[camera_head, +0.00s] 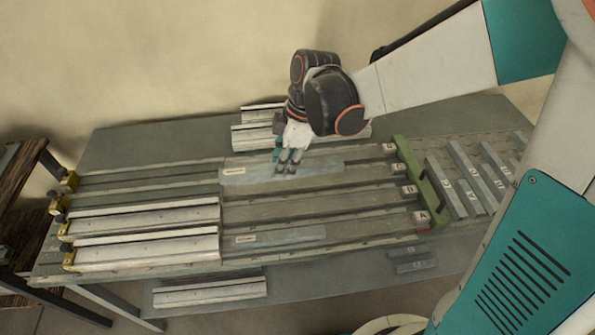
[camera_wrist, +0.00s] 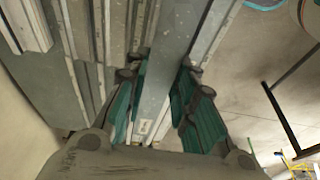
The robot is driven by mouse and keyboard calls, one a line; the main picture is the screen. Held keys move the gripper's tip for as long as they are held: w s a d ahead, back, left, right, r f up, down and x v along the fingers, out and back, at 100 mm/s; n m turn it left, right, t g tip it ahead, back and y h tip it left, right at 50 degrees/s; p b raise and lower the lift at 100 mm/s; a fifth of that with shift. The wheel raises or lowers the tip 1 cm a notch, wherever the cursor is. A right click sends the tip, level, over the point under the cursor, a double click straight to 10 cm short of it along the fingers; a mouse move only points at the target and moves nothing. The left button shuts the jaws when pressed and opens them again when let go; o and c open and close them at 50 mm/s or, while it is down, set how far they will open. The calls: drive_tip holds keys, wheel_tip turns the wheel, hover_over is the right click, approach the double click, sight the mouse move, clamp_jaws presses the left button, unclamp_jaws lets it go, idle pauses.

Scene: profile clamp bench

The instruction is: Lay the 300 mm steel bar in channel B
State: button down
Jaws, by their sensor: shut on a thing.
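A flat grey steel bar (camera_head: 322,166) with a pale label at its left end lies lengthwise along the bench at the rear channels. My gripper (camera_head: 287,168) is shut on it near its middle, from above. In the wrist view the bar (camera_wrist: 166,70) runs between the teal fingers of my gripper (camera_wrist: 158,92), its label near the palm. Whether the bar rests in a channel or hangs just above one I cannot tell. Channel B (camera_head: 370,196) is marked by a B tag at its right end, one row behind channel A; its right part looks empty.
A second labelled grey bar (camera_head: 295,236) lies in the front row. Pale profiles (camera_head: 150,220) fill the left of the front rows, with yellow clamps (camera_head: 70,180) at their ends. A green end stop (camera_head: 420,182) crosses the right. Lettered bars (camera_head: 470,185) lie beyond it.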

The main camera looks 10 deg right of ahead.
drive_tip(key=b, duration=0.5)
approach(283, 211)
drive_tip(key=x, duration=0.5)
drive_tip(key=shift+w+a+f, duration=0.15)
drive_tip(key=shift+w+a, duration=0.05)
drive_tip(key=shift+a, duration=0.1)
drive_tip(key=shift+f+b, duration=0.3)
drive_tip(key=shift+s, duration=0.1)
drive_tip(key=shift+d+f, duration=0.1)
drive_tip(key=shift+f, duration=0.05)
